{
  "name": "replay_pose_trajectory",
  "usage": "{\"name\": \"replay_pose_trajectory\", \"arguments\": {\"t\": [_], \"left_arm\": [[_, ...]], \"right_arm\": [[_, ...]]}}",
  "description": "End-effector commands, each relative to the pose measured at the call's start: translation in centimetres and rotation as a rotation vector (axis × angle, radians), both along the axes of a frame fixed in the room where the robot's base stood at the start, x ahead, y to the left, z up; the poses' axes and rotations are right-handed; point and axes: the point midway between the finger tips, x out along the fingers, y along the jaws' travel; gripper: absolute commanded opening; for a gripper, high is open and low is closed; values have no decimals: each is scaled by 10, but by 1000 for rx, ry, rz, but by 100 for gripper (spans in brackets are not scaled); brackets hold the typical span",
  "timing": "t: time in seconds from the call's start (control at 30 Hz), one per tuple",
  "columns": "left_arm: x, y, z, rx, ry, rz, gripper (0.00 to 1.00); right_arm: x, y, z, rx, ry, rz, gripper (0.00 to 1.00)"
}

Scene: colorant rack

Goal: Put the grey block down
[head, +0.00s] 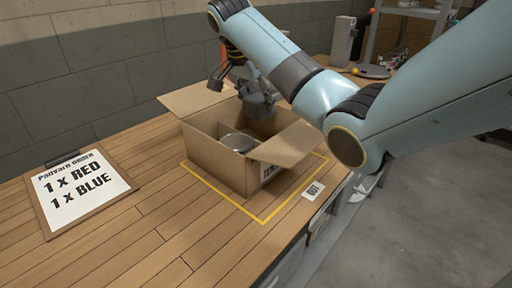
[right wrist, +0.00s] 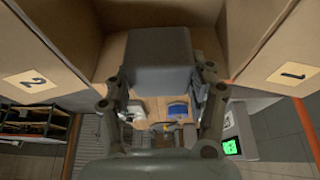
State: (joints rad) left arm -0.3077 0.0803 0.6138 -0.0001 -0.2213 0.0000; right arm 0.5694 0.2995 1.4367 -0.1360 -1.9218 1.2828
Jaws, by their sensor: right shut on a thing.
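My right gripper (head: 247,88) is over the back part of an open cardboard box (head: 213,158). It is shut on the grey block (head: 262,106), which is at the box's back opening, partly hidden by the gripper. I cannot tell whether the block touches anything below. In the right wrist view the grey block (right wrist: 158,62) sits between the two fingers of the right gripper (right wrist: 160,84). A round can with a silver lid (head: 238,142) stands inside the box, in front of the block. My left gripper is not in view.
The box stands inside a yellow outline (head: 246,210) on the wooden table (head: 150,230), flaps spread. A clipboard with an order sheet (head: 78,190) lies at left. An OUT label (head: 314,190) lies near the table edge.

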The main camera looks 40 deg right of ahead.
Motion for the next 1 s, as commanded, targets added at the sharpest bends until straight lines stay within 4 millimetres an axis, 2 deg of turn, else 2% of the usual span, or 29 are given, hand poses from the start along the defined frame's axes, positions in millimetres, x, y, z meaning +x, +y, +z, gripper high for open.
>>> {"name": "replay_pose_trajectory", "arguments": {"t": [0.2, 0.47, 0.6, 0.97, 1.0], "left_arm": [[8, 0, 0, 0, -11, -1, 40], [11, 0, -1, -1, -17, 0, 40], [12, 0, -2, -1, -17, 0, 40], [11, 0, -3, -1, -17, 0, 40], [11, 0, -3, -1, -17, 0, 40]], "right_arm": [[-2, 0, -43, 1, 5, 0, 39], [-1, 0, -69, 1, 4, -1, 39], [-1, 1, -90, 1, 5, 0, 39], [-1, 0, -97, 0, 2, 0, 39], [-1, 0, -98, 0, 2, 0, 57]]}}
